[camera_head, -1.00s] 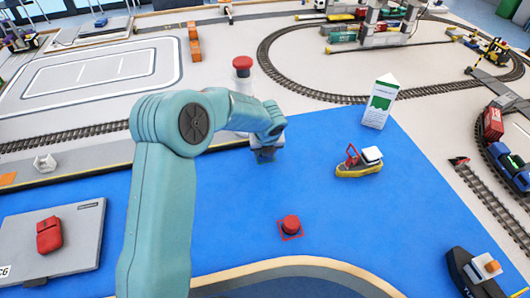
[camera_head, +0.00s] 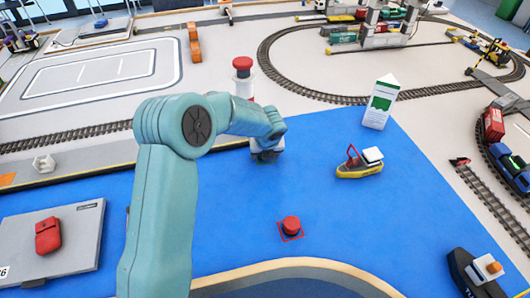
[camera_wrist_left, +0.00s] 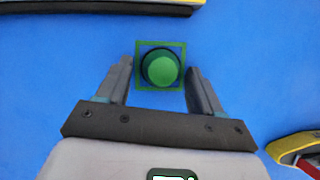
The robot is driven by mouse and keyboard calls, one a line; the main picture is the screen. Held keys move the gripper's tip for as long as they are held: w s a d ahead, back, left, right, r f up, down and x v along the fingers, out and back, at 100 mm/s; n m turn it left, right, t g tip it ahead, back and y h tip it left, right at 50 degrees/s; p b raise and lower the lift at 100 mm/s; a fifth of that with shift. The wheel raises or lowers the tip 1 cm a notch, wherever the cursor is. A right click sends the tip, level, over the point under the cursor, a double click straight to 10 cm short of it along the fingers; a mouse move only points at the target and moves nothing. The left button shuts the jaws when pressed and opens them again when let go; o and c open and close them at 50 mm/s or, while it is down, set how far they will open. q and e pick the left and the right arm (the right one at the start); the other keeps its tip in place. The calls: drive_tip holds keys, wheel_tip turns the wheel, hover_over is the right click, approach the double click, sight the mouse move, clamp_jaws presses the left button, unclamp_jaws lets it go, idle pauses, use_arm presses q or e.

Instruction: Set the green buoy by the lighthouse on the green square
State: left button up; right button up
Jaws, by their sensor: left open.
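The green buoy (camera_wrist_left: 162,69) shows in the left wrist view, over the green square outline (camera_wrist_left: 139,47) on the blue surface. Its round top appears inside the outline. My left gripper (camera_wrist_left: 159,78) is open, with one finger on each side of the buoy and blue showing between. In the head view my left gripper (camera_head: 266,157) is low over the blue area and hides the buoy and the square. The lighthouse (camera_head: 243,78), white with a red top, stands just behind my arm. My right gripper is not in view.
A red buoy (camera_head: 291,225) sits on a red square nearer me. A yellow boat (camera_head: 359,164) floats to the right, also at the wrist view's edge (camera_wrist_left: 297,150). A dark tug (camera_head: 474,273) is front right. A grey platform (camera_head: 75,245) lies left. Blue between is clear.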

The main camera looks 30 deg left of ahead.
use_arm(q)
drive_tip(key=p+v, duration=0.1)
drive_tip(key=v, duration=1.1)
drive_tip(key=shift+r, duration=0.2)
drive_tip(key=shift+f, duration=0.1)
